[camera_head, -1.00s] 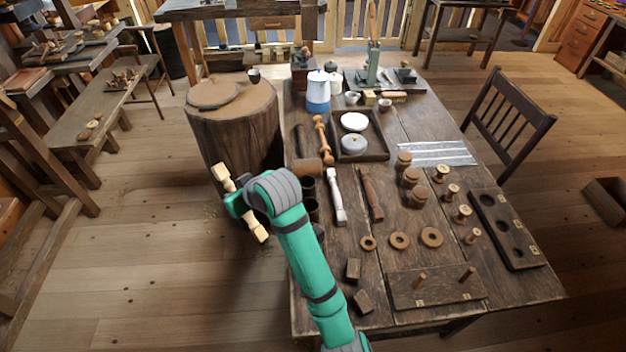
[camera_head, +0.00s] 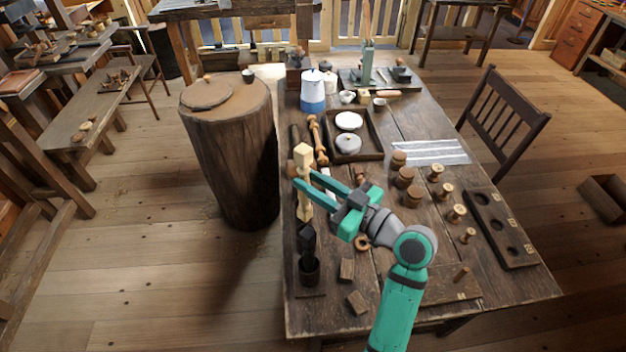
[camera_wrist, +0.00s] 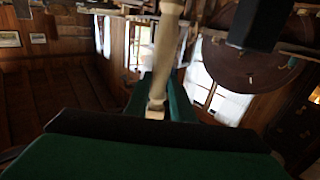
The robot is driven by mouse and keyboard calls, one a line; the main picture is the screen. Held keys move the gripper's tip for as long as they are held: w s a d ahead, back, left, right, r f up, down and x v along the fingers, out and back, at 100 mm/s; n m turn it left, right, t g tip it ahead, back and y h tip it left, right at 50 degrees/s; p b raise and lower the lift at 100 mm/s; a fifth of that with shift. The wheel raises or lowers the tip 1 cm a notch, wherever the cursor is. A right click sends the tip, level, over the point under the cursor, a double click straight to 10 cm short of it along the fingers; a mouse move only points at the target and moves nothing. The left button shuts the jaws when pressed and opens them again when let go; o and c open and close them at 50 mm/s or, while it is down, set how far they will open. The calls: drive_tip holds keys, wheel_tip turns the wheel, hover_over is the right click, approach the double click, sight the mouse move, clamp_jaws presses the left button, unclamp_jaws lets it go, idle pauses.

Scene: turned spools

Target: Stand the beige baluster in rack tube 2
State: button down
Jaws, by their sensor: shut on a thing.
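The beige baluster (camera_head: 304,207) is upright above the left side of the table. It also shows in the wrist view (camera_wrist: 164,55), running between the green fingers. My gripper (camera_head: 302,184) is shut on its middle, reaching in from the right. The rack runs along the table's left edge. Its near tube (camera_head: 309,272) holds a dark, blocky-headed piece (camera_head: 307,243). The other tubes are mostly hidden behind the baluster and gripper. I cannot tell whether the baluster's lower end is over or inside a tube, and no tube number is readable.
A turned brown spindle (camera_head: 317,139) and a tray (camera_head: 371,153) with two pale round pieces lie beyond. Several spools and a holed board (camera_head: 511,246) are to the right. A big stump (camera_head: 232,160) stands left of the table.

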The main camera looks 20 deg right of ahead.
sight(309, 201)
drive_tip(key=f, duration=0.5)
drive_tip(key=shift+a+f, duration=0.2)
idle(0.7)
drive_tip(key=shift+w, duration=0.1)
drive_tip(key=shift+w+f, duration=0.1)
drive_tip(key=shift+f, duration=0.1)
idle(0.4)
drive_tip(key=shift+s+d+f, duration=0.15)
drive_tip(key=shift+s+f, duration=0.15)
drive_tip(key=shift+f, duration=0.35)
